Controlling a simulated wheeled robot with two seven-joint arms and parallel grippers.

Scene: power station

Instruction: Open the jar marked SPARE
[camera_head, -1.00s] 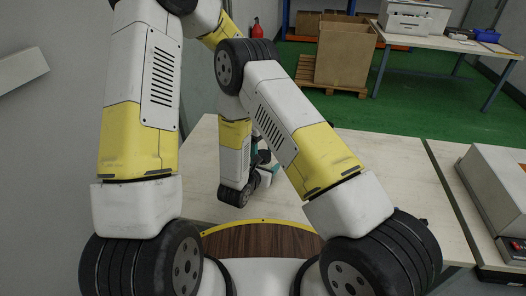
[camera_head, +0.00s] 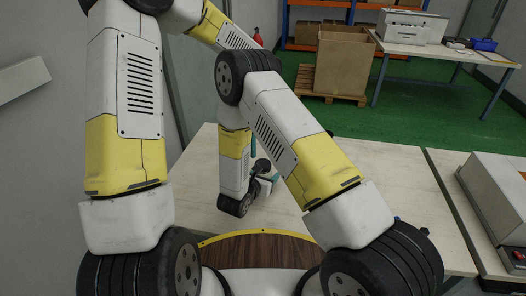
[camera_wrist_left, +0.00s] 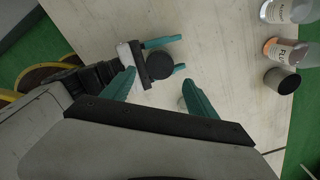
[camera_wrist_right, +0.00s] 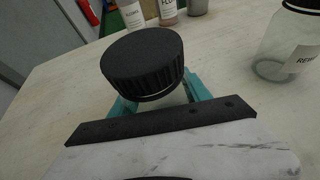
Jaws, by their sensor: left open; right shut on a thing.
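A jar with a ribbed black lid (camera_wrist_right: 145,65) stands upright between the teal fingers of my right gripper (camera_wrist_right: 160,100), which is shut on its glass body. No label shows on this jar. The left wrist view shows the black lid (camera_wrist_left: 160,65) from above. My left gripper (camera_wrist_left: 160,88) is open and empty, its two teal fingers apart and pointing toward the lid. In the head view the arms hide much of this area; the right gripper (camera_head: 270,183) is low over the table, and the left one is mostly hidden.
Another black-lidded glass jar (camera_wrist_right: 296,50), its label starting with "RE", stands to the right on the pale table (camera_wrist_right: 60,95). Labelled bottles (camera_wrist_left: 289,50) and a grey dark-topped container (camera_wrist_left: 282,80) stand further off. A grey machine (camera_head: 495,190) is on the neighbouring table.

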